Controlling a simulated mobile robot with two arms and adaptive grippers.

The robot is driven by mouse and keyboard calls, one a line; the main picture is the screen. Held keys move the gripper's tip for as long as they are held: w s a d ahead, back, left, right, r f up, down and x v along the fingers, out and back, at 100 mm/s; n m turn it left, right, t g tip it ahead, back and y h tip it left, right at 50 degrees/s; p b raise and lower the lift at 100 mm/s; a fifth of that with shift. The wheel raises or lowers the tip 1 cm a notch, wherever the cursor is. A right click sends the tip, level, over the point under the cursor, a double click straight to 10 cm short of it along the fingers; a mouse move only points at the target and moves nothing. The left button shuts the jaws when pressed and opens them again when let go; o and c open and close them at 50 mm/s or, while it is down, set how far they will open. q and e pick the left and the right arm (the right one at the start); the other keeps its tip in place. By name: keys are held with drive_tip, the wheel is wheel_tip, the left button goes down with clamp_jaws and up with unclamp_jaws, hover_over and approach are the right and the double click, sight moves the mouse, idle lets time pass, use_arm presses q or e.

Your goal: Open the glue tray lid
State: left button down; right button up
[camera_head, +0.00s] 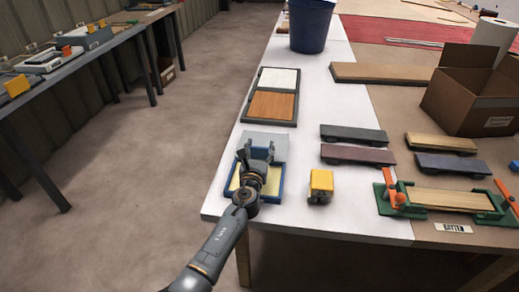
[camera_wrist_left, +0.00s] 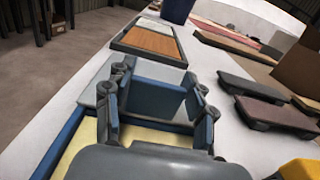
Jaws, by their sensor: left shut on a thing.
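The glue tray (camera_head: 282,181) is a blue-rimmed box with a pale yellow inside, at the front left of the white table. Its blue rim also shows in the left wrist view (camera_wrist_left: 57,148). The grey lid (camera_head: 264,137) is swung up from the tray at the far side, with the yellow inside showing below it. My left gripper (camera_head: 257,156) is over the tray. In the left wrist view its fingers (camera_wrist_left: 160,92) are shut on the blue edge part of the lid. My arm hides part of the tray. My right gripper is not in view.
A yellow block-like device (camera_head: 320,185) stands just right of the tray. A framed panel (camera_head: 272,95) lies behind it. Dark sanding blocks (camera_head: 354,134), a green clamp jig (camera_head: 438,203), a cardboard box (camera_head: 462,98) and a blue bucket (camera_head: 311,25) are on the table.

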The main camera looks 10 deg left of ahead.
use_arm(q)
drive_tip(key=c, duration=0.7)
unclamp_jaws()
drive_tip(key=shift+o, duration=1.3)
drive_tip(key=shift+w, duration=0.1)
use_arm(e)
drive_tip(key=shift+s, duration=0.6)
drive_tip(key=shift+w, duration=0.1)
use_arm(q)
drive_tip(key=s, duration=1.2)
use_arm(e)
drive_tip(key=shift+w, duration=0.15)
